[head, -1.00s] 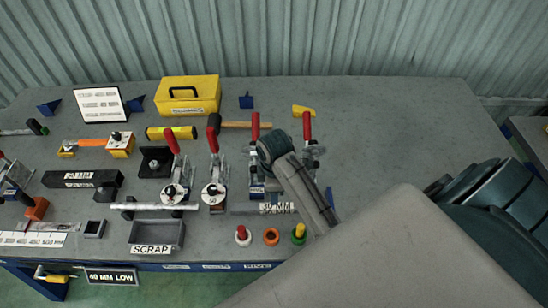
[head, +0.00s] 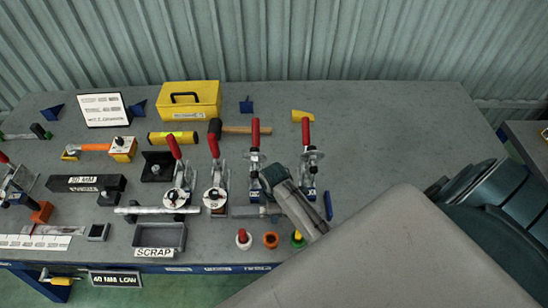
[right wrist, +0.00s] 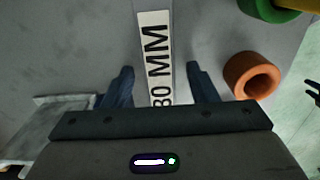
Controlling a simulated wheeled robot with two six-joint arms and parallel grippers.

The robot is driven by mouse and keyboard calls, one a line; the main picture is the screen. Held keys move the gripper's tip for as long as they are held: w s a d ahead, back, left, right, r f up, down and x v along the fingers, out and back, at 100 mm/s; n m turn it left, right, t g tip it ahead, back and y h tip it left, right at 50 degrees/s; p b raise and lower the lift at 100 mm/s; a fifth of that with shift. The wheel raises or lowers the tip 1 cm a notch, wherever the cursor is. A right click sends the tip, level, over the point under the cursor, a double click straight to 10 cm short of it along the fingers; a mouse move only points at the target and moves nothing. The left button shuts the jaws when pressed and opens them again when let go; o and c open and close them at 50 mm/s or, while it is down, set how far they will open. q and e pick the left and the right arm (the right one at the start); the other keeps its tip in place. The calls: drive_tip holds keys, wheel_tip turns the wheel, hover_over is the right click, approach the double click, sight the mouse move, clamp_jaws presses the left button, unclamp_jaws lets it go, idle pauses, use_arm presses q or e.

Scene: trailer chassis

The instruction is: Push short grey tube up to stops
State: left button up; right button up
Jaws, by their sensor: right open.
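In the right wrist view the labelled bar (right wrist: 155,50) runs between the two dark fingers of my right gripper (right wrist: 161,85). The gripper is open, with a finger on each side; I cannot tell whether either touches it. Its fingertips are hidden in the head view. I cannot make out the stops. My left gripper is out of view.
Red-handled clamps (head: 216,195) stand left of and behind the bar. An orange ring (head: 271,240) and a red-topped piece (head: 243,239) stand in front. A silver tube (head: 150,210) and the SCRAP tray (head: 160,235) lie left. The table's back right is clear.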

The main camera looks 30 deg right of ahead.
clamp_jaws()
drive_tip(key=shift+s+d, duration=0.3)
drive_tip(key=shift+d, duration=0.2)
drive_tip(key=shift+s+d, duration=0.25)
drive_tip(key=shift+d, duration=0.25)
idle(0.8)
drive_tip(key=shift+w+d, duration=0.65)
drive_tip(key=shift+w, duration=0.3)
idle(0.6)
drive_tip(key=shift+c, duration=1.1)
unclamp_jaws()
drive_tip(key=shift+o, duration=1.1)
drive_tip(key=shift+d, duration=0.15)
